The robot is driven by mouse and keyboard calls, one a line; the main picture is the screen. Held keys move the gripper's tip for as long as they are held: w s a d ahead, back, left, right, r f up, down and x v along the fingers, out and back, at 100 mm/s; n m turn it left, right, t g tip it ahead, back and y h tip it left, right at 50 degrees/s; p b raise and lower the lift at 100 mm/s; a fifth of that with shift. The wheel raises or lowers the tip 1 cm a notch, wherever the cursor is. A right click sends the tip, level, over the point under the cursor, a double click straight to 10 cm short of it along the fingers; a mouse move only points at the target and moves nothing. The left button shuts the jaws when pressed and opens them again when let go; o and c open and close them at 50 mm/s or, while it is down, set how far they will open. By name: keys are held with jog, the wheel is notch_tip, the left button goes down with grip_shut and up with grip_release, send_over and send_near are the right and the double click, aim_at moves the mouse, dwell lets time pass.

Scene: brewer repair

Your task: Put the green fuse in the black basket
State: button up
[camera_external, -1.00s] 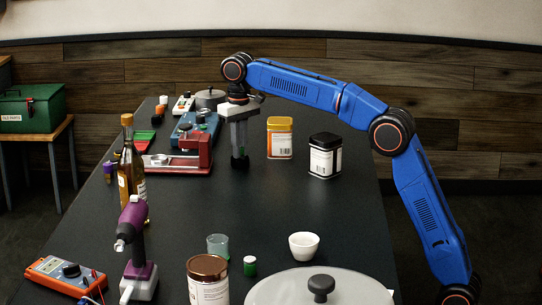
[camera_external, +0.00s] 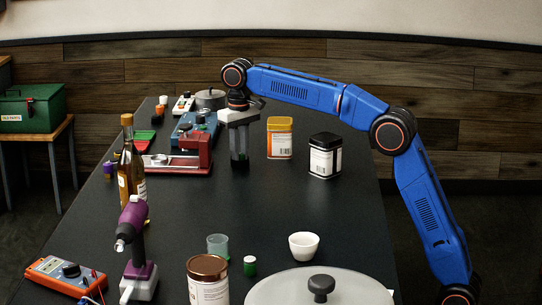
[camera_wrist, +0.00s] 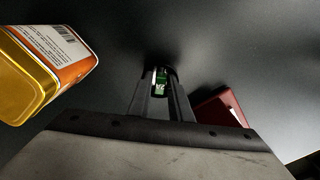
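A small green piece with white marks (camera_wrist: 161,77), which looks like the green fuse, is between the tips of my gripper (camera_wrist: 162,83) in the wrist view. I cannot tell whether both fingers touch it. In the external view my gripper (camera_external: 239,160) points straight down, with its fingertips low near the tabletop beside the red device (camera_external: 185,160). A small green cylinder with a white part (camera_external: 250,266) stands apart at the front of the table. I see no clear black basket.
An orange-lidded tin (camera_external: 280,138) and a black canister (camera_external: 325,156) stand right of my gripper. A bottle (camera_external: 131,165) stands to the left. A white cup (camera_external: 303,245), brown-lidded jar (camera_external: 207,280) and large lid (camera_external: 290,288) are in front. The table's middle is clear.

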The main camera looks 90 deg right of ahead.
jog(key=shift+r, duration=3.55)
